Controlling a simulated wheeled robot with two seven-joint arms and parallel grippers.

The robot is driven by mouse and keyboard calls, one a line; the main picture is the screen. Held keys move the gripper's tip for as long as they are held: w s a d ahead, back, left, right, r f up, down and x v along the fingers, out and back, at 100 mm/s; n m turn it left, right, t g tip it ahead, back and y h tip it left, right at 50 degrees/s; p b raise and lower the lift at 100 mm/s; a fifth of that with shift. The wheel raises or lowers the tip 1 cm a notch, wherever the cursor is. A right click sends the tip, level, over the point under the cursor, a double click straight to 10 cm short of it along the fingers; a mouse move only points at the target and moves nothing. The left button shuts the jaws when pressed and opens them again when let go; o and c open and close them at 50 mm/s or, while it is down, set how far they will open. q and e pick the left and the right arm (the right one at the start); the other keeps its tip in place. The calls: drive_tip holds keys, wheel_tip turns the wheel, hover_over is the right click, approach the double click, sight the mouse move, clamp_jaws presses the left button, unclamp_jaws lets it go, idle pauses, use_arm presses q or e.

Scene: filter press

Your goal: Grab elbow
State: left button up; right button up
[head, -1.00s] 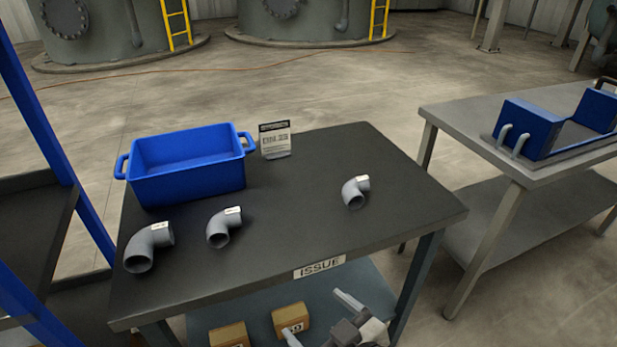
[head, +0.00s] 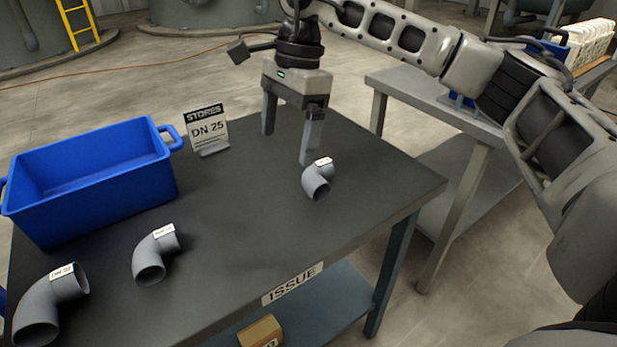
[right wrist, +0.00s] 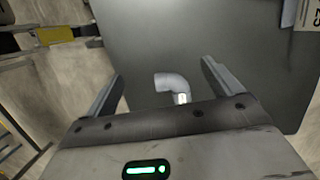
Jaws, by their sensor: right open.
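Three grey pipe elbows with white labels lie on the dark table (head: 235,225). The smallest elbow (head: 318,182) is at the right, a middle one (head: 155,256) is left of it, and the largest (head: 48,305) is at the near left corner. My right gripper (head: 288,146) is open and empty, pointing down above the table, just behind and left of the smallest elbow. In the right wrist view that elbow (right wrist: 172,84) shows between the two open fingers (right wrist: 160,85), apart from both. My left gripper is not in view.
A blue bin (head: 95,185) stands at the table's left, beside a sign reading STORES DN 25 (head: 207,130). A grey side table (head: 440,105) stands to the right. A cardboard box (head: 262,332) is on the lower shelf. The table's middle is clear.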

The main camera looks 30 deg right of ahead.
drive_tip(key=w+d+r+h, duration=0.1)
drive_tip(key=d+r+h, duration=0.2)
drive_tip(key=d, duration=0.4)
drive_tip(key=b, duration=0.2)
hover_over(320, 173)
drive_tip(key=shift+t, duration=0.3)
wheel_tip(320, 173, down, 9)
drive_tip(key=shift+a+f, duration=0.15)
drive_tip(key=shift+f, duration=0.45)
wheel_tip(320, 173, down, 5)
drive_tip(key=shift+f, duration=0.1)
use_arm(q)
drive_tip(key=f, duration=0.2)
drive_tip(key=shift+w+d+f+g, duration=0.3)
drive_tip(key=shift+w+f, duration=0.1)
use_arm(e)
drive_tip(key=shift+c, duration=0.3)
drive_tip(key=c, duration=1)
